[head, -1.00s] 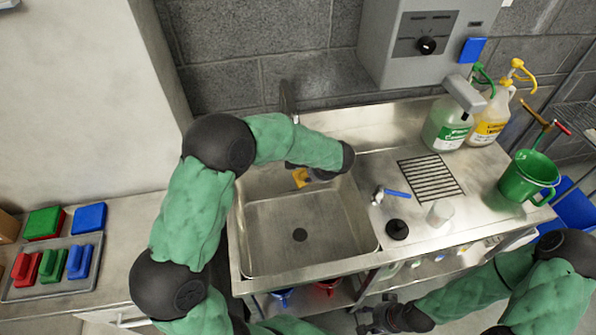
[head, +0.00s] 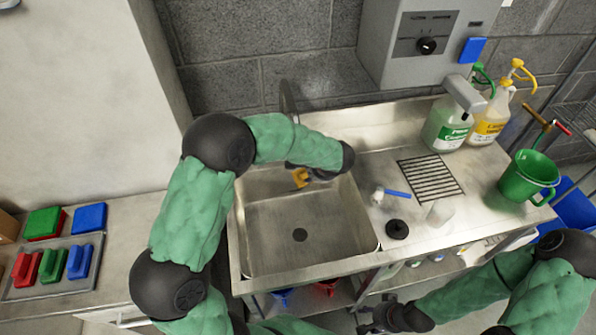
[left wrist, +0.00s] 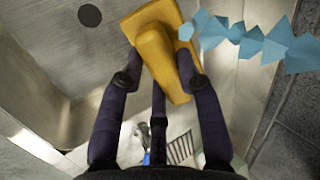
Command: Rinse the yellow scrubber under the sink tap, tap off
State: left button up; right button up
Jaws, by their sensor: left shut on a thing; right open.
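The yellow scrubber (head: 299,178) is over the back part of the steel sink basin (head: 335,222). My left gripper (left wrist: 160,50) is shut on the scrubber, which also shows in the left wrist view (left wrist: 170,72), with one finger on each side of its raised grip. A pale blue faceted water stream (left wrist: 255,42) reaches the scrubber's edge from the right in the left wrist view. The grey tap (head: 287,97) rises behind the sink; its lower part is hidden behind my left arm. My right gripper (head: 384,317) is open and empty, low in front of the counter.
A blue-handled tool (head: 394,193), a black plug (head: 397,229), a whitish cup (head: 440,212) and a drain grate (head: 430,178) are on the counter right of the sink. A green jug (head: 525,178) and soap bottles stand further right. Coloured scrubbers lie on a left tray (head: 30,291).

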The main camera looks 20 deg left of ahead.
pick_arm(q)
jog(key=w+d+b, duration=0.1)
jog(key=w+d, duration=0.2)
jog(key=d, duration=1)
jog(key=shift+w+d+b, duration=0.25)
jog(key=shift+d+b, duration=0.05)
jog(key=shift+b, duration=0.05)
jog(key=s+a+f+n+g+y+b, duration=0.1)
jog(key=s+a+f+n+g+b, duration=0.2)
jog(key=s+a+f+n, duration=0.4)
jog(key=s+a+f+b, duration=0.1)
jog(key=s+a+f, duration=0.1)
jog(key=s, duration=0.4)
jog(key=shift+a+f+g, duration=0.3)
jog(key=shift+f, duration=0.1)
jog(key=shift+s, duration=0.1)
